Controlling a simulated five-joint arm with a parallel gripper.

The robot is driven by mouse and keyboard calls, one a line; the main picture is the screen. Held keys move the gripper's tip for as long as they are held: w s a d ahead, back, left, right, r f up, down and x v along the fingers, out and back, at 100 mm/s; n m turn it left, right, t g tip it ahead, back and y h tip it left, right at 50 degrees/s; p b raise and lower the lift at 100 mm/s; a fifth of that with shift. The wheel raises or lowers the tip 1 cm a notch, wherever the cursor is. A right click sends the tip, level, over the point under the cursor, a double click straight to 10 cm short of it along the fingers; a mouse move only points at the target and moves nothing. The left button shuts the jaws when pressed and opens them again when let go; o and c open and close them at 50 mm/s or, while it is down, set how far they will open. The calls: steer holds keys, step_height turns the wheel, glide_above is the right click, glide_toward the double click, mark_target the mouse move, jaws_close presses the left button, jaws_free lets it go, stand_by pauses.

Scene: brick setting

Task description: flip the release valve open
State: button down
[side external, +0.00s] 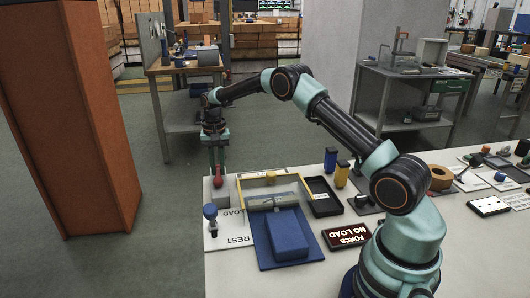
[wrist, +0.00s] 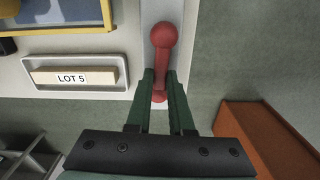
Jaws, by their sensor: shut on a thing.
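A red lever with a rounded knob end (wrist: 162,36) stands out against a pale plate in the wrist view. I take it to be the release valve's handle. In the side view its red part (side external: 217,181) shows below my gripper, at the bench's far left corner. My gripper (wrist: 161,84) has its green fingers on both sides of the lever's narrow shaft, shut on it. In the side view my gripper (side external: 217,167) points straight down. The fingers hide part of the shaft, and the exact contact is hard to see.
A blue-knobbed post (side external: 211,213) stands close by, near the REST and LOAD labels. A yellow frame (side external: 270,176) and a blue block (side external: 287,235) lie to the right. A LOT 5 block (wrist: 72,77) sits in a tray.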

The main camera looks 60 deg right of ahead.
mark_target(218, 170)
steer(key=shift+r+n, duration=0.1)
steer(key=shift+n, duration=0.4)
steer(key=c, duration=0.8)
jaws_free()
step_height(218, 170, up, 12)
